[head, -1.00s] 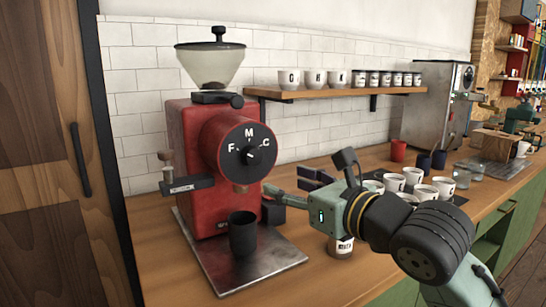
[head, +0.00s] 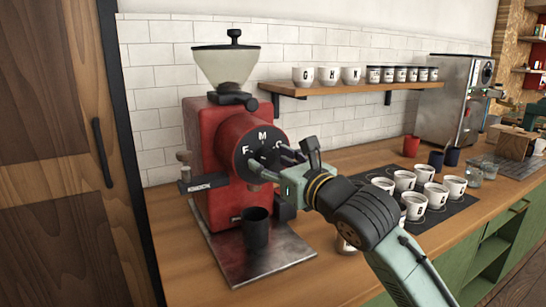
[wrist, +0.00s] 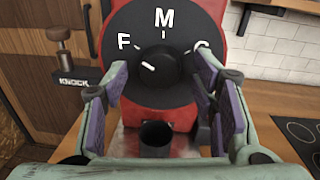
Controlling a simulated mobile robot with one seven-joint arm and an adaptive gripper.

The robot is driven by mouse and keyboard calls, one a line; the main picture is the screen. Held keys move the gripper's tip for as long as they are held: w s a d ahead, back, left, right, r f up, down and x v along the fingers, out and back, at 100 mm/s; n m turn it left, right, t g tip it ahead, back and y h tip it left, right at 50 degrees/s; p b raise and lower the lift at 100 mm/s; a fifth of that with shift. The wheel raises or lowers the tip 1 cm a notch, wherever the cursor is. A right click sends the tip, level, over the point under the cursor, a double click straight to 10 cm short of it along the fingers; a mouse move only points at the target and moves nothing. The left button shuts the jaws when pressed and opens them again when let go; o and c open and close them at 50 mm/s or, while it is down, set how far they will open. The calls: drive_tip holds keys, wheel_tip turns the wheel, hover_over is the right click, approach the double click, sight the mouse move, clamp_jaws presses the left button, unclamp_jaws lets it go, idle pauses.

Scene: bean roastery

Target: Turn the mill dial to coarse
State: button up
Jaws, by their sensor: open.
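The red mill (head: 208,150) stands on the counter with a round black dial face (head: 245,148) marked F, M and C. In the wrist view, the dial (wrist: 120,25) fills the top middle, with the C partly hidden by my right finger. Its black centre knob (wrist: 165,68) has a white mark on its left side, below the direction of F. My gripper (head: 272,165) is open in front of the dial. In the wrist view, my gripper's fingers (wrist: 163,75) stand left and right of the knob, with gaps on both sides; contact is not visible.
A dark cup (head: 256,230) stands on the metal tray (head: 285,255) below the dial. Several white cups (head: 433,195) stand on a dark mat to the right. A wooden shelf (head: 350,89) holds cups and tins.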

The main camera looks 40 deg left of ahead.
drive_tip(key=shift+c, duration=0.5)
drive_tip(key=c, duration=1.1)
